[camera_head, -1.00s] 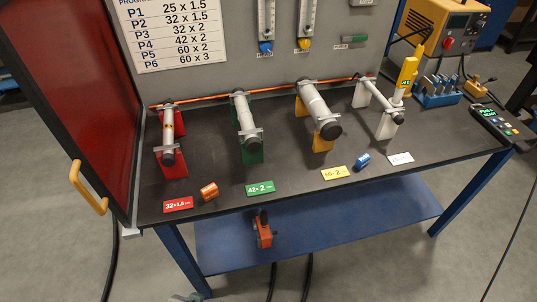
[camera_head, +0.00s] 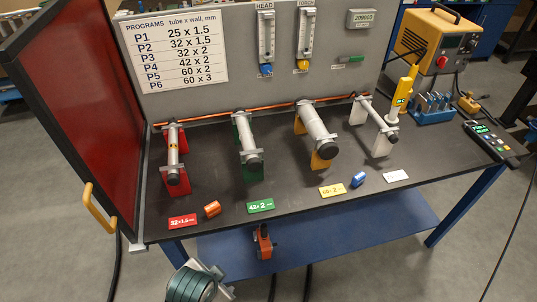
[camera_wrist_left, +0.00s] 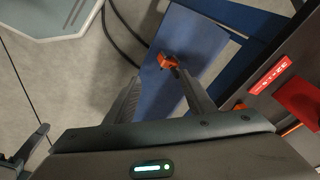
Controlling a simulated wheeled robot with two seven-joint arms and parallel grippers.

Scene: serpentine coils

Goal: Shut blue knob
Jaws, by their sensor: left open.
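The blue knob (camera_head: 265,69) sits at the foot of the left flowmeter (camera_head: 265,38), under the HEAD label, on the grey back panel. Its turn position is too small to tell. My left arm shows at the bottom edge of the head view, low in front of the bench and far from the knob. In the left wrist view my left gripper (camera_wrist_left: 157,78) is open, its two fingers apart with nothing between them. The knob does not show in that view.
A yellow knob (camera_head: 303,65) sits under the right flowmeter (camera_head: 305,35). Several clamped tubes stand on the black bench (camera_head: 290,190) before the panel. A red door (camera_head: 85,100) stands open at the left. An orange tool (camera_head: 264,243) is on the blue lower shelf (camera_head: 345,232).

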